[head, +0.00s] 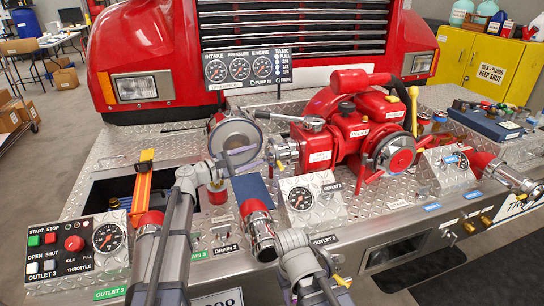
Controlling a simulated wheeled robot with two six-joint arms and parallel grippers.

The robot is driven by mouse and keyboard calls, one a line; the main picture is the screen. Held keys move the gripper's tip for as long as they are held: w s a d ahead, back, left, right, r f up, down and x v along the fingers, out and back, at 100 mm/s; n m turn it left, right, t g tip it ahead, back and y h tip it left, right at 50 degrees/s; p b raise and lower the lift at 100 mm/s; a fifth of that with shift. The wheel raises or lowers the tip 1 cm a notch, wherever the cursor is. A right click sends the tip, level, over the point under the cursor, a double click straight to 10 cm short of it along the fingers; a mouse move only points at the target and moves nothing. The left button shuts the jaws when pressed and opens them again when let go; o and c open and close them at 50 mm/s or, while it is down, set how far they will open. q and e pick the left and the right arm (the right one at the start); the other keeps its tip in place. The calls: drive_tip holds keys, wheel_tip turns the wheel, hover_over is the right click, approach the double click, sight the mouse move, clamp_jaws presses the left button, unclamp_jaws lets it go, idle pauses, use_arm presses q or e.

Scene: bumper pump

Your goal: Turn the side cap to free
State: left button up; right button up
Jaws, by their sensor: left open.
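The red pump (350,130) stands on the diamond-plate deck. A silver cap with lugs (281,150) sits on the pump's left side, facing left. My left gripper (243,160) is open and empty, just left of this cap. It lies in front of the lower part of a large round silver fitting (234,134). The gripper's fingers point right toward the side cap and appear apart from it. The exact gap in depth is hard to tell. My right gripper does not show; grey arm parts of mine are at the bottom centre.
Red-and-silver outlet pipes (259,230) rise at the front edge close to my arms. A gauge box (300,200) stands below the pump. A control panel (75,255) is at the left. The gauge board (240,70) stands behind. A black-handled lever (290,118) extends above the side cap.

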sight(269, 152)
use_arm(q)
drive_tip(key=shift+w+d+f, duration=0.35)
drive_tip(key=shift+w+f, duration=0.25)
drive_tip(key=shift+x, duration=3.45)
drive_tip(key=shift+c, duration=0.4)
clamp_jaws()
